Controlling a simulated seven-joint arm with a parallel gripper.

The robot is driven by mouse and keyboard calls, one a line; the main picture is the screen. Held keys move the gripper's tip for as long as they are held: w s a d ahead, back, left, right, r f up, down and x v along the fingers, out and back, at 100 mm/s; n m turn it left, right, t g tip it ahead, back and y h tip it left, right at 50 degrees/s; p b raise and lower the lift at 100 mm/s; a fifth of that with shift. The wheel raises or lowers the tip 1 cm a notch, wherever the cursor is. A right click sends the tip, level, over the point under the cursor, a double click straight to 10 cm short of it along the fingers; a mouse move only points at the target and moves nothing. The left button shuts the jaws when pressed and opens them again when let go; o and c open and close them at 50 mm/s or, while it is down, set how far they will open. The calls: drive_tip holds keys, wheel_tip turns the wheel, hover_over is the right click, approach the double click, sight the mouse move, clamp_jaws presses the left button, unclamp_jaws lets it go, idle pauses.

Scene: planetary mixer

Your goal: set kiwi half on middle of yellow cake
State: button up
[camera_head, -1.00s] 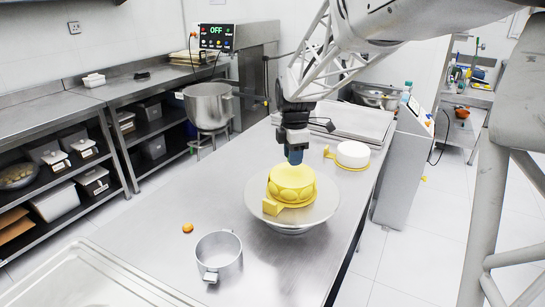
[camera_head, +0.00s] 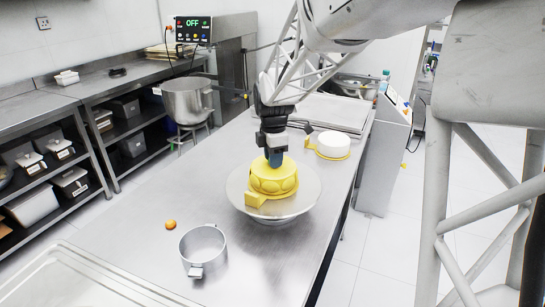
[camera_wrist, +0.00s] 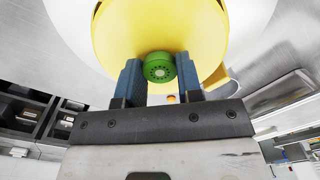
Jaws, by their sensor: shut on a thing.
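The yellow cake (camera_head: 274,184) stands on a round silver cake stand (camera_head: 308,190) on the steel table. My gripper (camera_head: 275,161) points down at the top of the cake in the head view, its fingertips at or just over the top surface. In the wrist view my gripper (camera_wrist: 148,80) is shut on the green kiwi half (camera_wrist: 159,67), held between its two blue fingers. The yellow cake (camera_wrist: 120,35) lies right beyond the kiwi half there. I cannot tell whether the kiwi half touches the cake. In the head view the kiwi half is hidden.
A white cake (camera_head: 333,144) on a yellow board stands behind the stand. A metal pot (camera_head: 203,250) and a small orange fruit (camera_head: 170,224) are at the front left. A mixing bowl (camera_head: 186,101) is at the back left. The table's left middle is clear.

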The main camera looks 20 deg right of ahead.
drive_tip(key=shift+f, duration=0.15)
drive_tip(key=o, duration=0.9)
wheel_tip(320, 180, up, 12)
drive_tip(key=shift+r, duration=0.15)
idle(0.8)
drive_tip(key=s+a+f+m+t, duration=0.1)
drive_tip(key=s+a+f+m, duration=0.1)
drive_tip(key=s+m, duration=0.4)
drive_tip(key=s+a+f+m, duration=0.2)
drive_tip(key=s+m, duration=0.4)
drive_tip(key=s, duration=1)
drive_tip(key=s+a+f+m+t, duration=0.1)
drive_tip(key=s+a+f+m, duration=0.1)
drive_tip(key=s+m, duration=0.4)
drive_tip(key=shift+s+a+f+t, duration=0.15)
drive_tip(key=shift+s+f, duration=0.1)
drive_tip(key=shift+s, duration=0.6)
drive_tip(key=shift+s+a+f+t, duration=0.1)
drive_tip(key=shift+s+f, duration=0.1)
drive_tip(key=shift+s, duration=0.7)
drive_tip(key=shift+s+a+f+t, duration=0.15)
drive_tip(key=shift+s+f, duration=0.1)
drive_tip(key=shift+s, duration=0.6)
